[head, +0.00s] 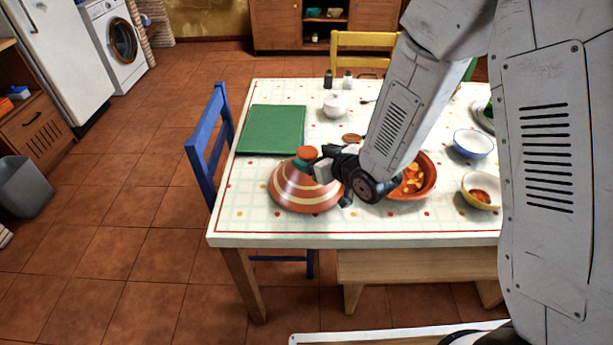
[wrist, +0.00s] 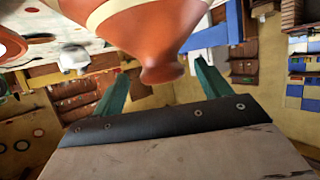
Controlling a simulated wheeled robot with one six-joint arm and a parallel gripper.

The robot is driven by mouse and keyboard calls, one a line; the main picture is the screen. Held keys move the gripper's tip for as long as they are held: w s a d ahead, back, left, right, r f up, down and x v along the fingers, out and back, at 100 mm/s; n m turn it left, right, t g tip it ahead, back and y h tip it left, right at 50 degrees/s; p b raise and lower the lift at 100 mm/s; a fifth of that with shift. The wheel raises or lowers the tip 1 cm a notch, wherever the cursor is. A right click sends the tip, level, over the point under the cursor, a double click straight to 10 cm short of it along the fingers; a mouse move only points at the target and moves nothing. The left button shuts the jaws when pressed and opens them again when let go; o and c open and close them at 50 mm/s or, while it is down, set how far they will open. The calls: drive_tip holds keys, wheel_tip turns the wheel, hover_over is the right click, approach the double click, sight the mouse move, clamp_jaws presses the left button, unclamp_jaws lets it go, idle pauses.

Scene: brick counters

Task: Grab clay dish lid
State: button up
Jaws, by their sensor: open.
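The clay dish lid (head: 306,194) is an orange-brown cone with cream stripes and a rounded orange knob. It stands upright on the table near the front edge. My gripper (head: 308,165) is at the lid's top, just below the knob in the head view. In the wrist view, which is upside down, the lid (wrist: 135,22) points its knob down between the two green fingers of my gripper (wrist: 160,70). The fingers are open, with a gap visible on each side of the knob. The clay dish (head: 424,184) with food stands right of the lid, partly hidden by my arm.
The table (head: 240,228) has a patterned white cloth. A green mat (head: 271,130) lies behind the lid. A white lidded bowl (head: 335,106) and shakers stand farther back. A blue bowl (head: 474,144) and a yellow bowl (head: 481,190) are at right. A blue chair (head: 207,140) stands left.

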sight(303, 152)
drive_tip(key=x, duration=0.5)
drive_tip(key=shift+a, duration=0.15)
drive_tip(key=shift+r, duration=0.1)
clamp_jaws()
